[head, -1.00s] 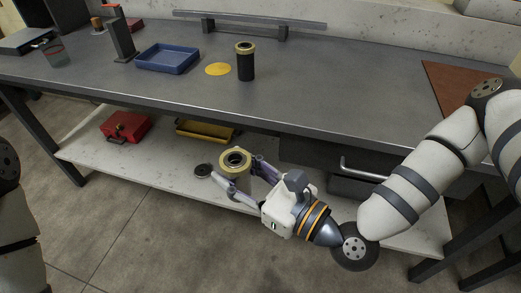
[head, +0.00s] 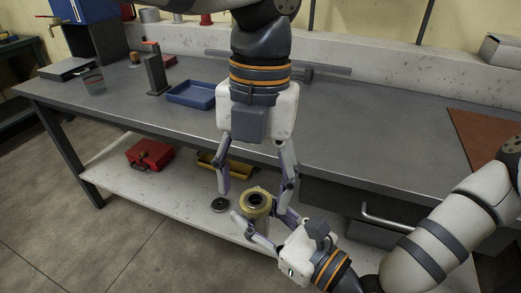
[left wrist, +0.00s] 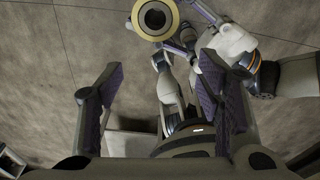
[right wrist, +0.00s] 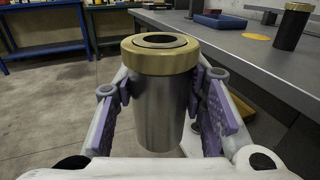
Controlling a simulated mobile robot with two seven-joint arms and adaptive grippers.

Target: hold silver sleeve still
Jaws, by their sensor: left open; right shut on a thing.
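The silver sleeve (right wrist: 160,112) is an upright metal cylinder with a brass-coloured collar and an open bore. My right gripper (right wrist: 158,105) is shut on it, one finger on each side below the collar. In the head view the sleeve (head: 257,203) is held clear in front of the bench edge. My left gripper (head: 256,188) is open and empty, pointing down just behind and above the sleeve in the picture. In the left wrist view the sleeve's collar and bore (left wrist: 155,17) show at the top edge, beyond the open fingers (left wrist: 160,95).
A black cylinder with a brass collar (right wrist: 291,30) and a yellow disc (right wrist: 256,37) stand on the bench (head: 380,140). A blue tray (head: 192,94) is left of my left arm. A dark disc (head: 219,204), red box (head: 149,154) and yellow bin (head: 222,166) are on the lower shelf.

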